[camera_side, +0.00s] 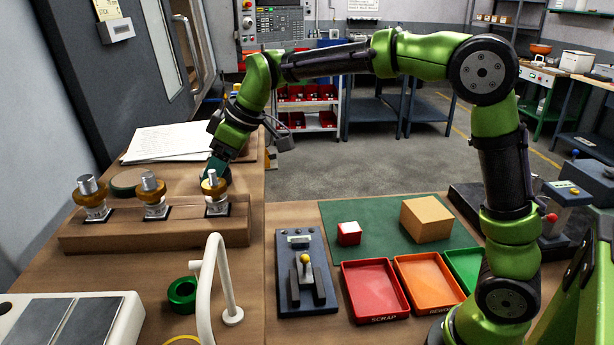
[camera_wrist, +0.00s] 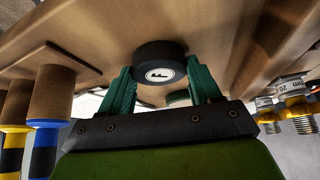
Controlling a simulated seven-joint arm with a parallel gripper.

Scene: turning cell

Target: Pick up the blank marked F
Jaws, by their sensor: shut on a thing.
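The blank marked F (camera_wrist: 160,76) is a dark round disc with a white circle and a black letter F on its face, in the wrist view. My gripper (camera_wrist: 160,68) has its two green fingers on either side of the disc, shut on it. In the side view my gripper (camera_side: 216,170) points down behind the right end of the wooden rack. The marked blank cannot be made out there, hidden behind the rack and its right-hand fitting. I cannot tell whether it touches the surface below.
The wooden rack (camera_side: 110,237) carries three metal-and-brass fittings, the right one close to my gripper. A round dark pad (camera_side: 126,183) lies behind it. Papers (camera_side: 165,141) lie farther back. A white curved stand (camera_side: 225,290) and a green ring (camera_side: 182,294) stand in front.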

